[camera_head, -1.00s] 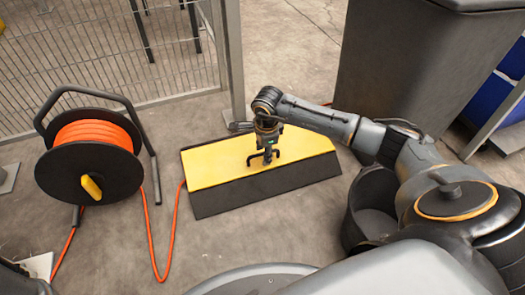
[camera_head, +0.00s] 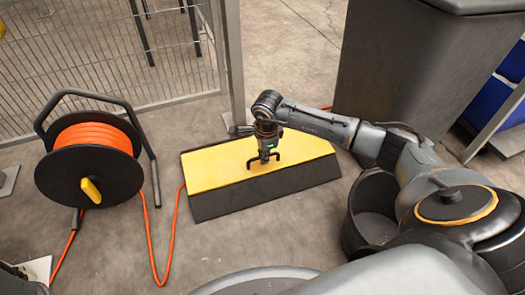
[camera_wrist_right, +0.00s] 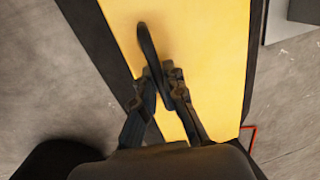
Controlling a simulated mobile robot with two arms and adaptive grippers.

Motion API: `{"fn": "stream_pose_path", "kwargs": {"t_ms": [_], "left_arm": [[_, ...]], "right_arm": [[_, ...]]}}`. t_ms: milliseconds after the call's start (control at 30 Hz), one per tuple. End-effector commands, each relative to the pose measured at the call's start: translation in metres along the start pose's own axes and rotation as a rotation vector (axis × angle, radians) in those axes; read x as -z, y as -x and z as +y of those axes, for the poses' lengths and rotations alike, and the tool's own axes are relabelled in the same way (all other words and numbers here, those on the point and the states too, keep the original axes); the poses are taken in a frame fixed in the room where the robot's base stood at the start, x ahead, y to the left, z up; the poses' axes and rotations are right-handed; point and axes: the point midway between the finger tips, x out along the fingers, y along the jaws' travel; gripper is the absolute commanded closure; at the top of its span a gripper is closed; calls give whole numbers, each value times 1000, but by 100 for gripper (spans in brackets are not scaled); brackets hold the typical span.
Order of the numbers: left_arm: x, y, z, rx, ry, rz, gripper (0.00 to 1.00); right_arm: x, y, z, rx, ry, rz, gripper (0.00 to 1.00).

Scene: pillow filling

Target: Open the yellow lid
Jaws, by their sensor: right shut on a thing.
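The yellow lid (camera_head: 215,168) lies flat, as far as I can see, on a long black box (camera_head: 270,187) on the floor. A dark handle (camera_wrist_right: 147,42) stands on the lid; it also shows in the head view. My right gripper (camera_head: 264,158) reaches down from above at the middle of the lid. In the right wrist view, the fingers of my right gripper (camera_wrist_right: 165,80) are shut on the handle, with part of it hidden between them. My left gripper is not in view.
A cable reel (camera_head: 92,160) with orange cable stands left of the box, and its cable (camera_head: 168,240) runs over the floor to the box. A wire fence (camera_head: 90,50) and post are behind. A large grey bin (camera_head: 410,70) stands at the right. Floor in front is mostly clear.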

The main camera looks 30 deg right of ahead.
Motion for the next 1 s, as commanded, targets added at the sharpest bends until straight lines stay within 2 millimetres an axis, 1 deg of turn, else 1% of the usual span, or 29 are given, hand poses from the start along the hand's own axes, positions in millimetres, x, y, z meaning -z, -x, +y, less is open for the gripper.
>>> {"fn": "stream_pose_path", "kwargs": {"t_ms": [233,500,633,800,1000], "left_arm": [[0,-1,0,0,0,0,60],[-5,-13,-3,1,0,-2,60],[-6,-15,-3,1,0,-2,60],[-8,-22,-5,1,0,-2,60],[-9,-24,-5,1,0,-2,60]], "right_arm": [[0,2,-4,9,-2,-1,100],[0,21,-14,13,-2,-1,100],[1,24,-18,14,-3,-1,100],[1,36,-27,15,-4,0,100],[1,41,-33,13,-4,-1,100]]}}
